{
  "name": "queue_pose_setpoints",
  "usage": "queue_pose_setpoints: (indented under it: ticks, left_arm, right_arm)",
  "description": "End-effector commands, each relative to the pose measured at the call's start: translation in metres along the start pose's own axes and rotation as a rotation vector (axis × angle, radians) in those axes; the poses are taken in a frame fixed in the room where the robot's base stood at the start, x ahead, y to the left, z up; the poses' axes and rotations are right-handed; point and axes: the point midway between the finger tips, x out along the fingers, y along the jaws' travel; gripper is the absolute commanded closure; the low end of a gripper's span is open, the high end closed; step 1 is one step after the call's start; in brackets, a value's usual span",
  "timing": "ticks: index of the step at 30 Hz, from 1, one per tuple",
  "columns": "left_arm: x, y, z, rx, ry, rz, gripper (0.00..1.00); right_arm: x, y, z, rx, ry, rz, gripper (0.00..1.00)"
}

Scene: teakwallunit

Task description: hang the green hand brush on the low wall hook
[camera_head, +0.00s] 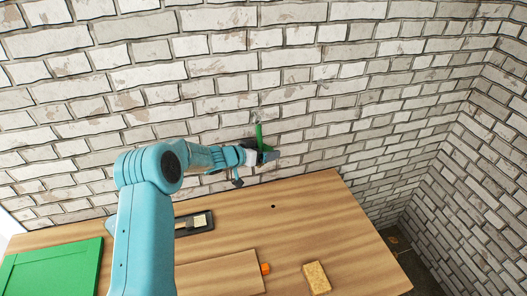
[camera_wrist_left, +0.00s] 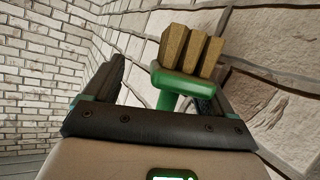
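The green hand brush (camera_head: 259,135) is upright against the brick wall in the head view, its narrow green part pointing up. A small pale fitting (camera_head: 256,114), which looks like the wall hook, is at its top; I cannot tell whether the brush hangs on it. My left gripper (camera_head: 262,157) is at the brush's lower end. In the left wrist view the brush (camera_wrist_left: 181,82) shows a green body and tan bristle blocks between my spread fingers (camera_wrist_left: 170,95). It is close to the right finger, with a clear gap to the left finger. My right gripper is not visible.
A wooden table (camera_head: 330,225) stands below against the wall. On it are a green panel (camera_head: 52,270), a dark tray (camera_head: 193,223) with a pale block, a wooden board (camera_head: 222,276), an orange piece (camera_head: 265,268) and a tan sponge-like block (camera_head: 317,278).

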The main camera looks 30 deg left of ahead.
Motion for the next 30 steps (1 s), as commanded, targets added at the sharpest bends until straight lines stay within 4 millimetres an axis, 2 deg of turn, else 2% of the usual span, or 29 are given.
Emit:
queue_pose_setpoints:
  ticks: [9, 14, 17, 24, 30]
  left_arm:
    - [0.000, 0.000, 0.001, -0.001, -0.002, 0.000, 0.15]
    - [-0.015, -0.001, 0.001, 0.000, 0.001, -0.002, 0.15]
    - [-0.037, -0.002, 0.002, 0.000, 0.001, -0.004, 0.15]
    - [-0.103, -0.002, 0.001, 0.000, 0.002, -0.005, 0.15]
    - [-0.144, -0.001, 0.000, 0.000, 0.002, -0.002, 0.15]
  right_arm:
    - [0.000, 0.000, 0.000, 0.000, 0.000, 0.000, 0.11]
    - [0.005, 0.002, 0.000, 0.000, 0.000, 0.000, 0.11]
    - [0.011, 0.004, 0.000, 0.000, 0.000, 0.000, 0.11]
    - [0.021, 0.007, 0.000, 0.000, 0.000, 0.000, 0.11]
    - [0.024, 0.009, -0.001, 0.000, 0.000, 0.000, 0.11]
